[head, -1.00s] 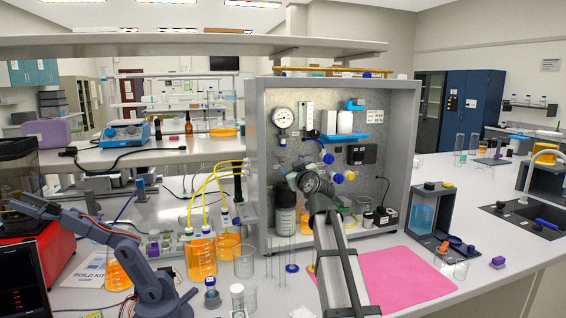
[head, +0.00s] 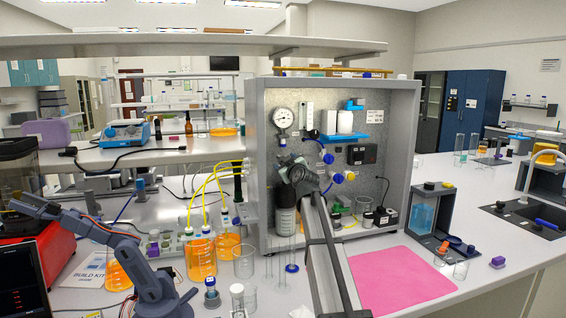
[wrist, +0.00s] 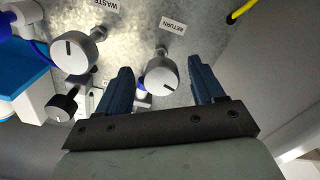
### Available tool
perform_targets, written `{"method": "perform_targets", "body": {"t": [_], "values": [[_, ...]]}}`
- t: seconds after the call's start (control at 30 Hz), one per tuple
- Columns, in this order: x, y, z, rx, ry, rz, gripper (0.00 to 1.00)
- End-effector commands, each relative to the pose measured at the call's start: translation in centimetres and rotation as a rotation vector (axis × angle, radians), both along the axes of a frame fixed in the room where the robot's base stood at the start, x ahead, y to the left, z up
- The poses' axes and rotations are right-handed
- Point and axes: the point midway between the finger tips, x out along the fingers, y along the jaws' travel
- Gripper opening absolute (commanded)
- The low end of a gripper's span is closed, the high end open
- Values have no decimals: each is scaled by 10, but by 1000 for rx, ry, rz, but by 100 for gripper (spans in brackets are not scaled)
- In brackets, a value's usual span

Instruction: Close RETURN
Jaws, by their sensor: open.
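The RETURN knob (wrist: 161,80) is a round, pale grey knob with a dark line across its face, next to the RETURN label (wrist: 173,25) on the metal panel. In the wrist view my gripper (wrist: 160,64) is open, with one dark blue finger on each side of the knob. Gaps show between the fingers and the knob; whether either touches it I cannot tell. In the head view my gripper (head: 287,164) is at the panel's left part, and my arm hides the RETURN knob.
The WASTE knob (wrist: 75,52) and a smaller black-sided knob (wrist: 62,104) are beside the left finger in the wrist view. A yellow tube (wrist: 240,11) runs at the upper right. In the head view, a pressure gauge (head: 282,117) and blue-handled valves (head: 328,158) are close by.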

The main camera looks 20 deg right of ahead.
Motion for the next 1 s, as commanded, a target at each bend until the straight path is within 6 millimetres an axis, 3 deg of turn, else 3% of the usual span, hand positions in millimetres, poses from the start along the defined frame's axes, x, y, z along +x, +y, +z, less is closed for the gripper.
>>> {"method": "perform_targets", "body": {"t": [0.03, 0.2, 0.57, 1.0], "values": [[13, -1, 1, 0, 0, 0, 68], [31, 0, 1, 1, 0, -1, 68], [36, 0, 0, 1, 0, -1, 68], [36, 0, 0, 0, 0, -1, 26]]}}
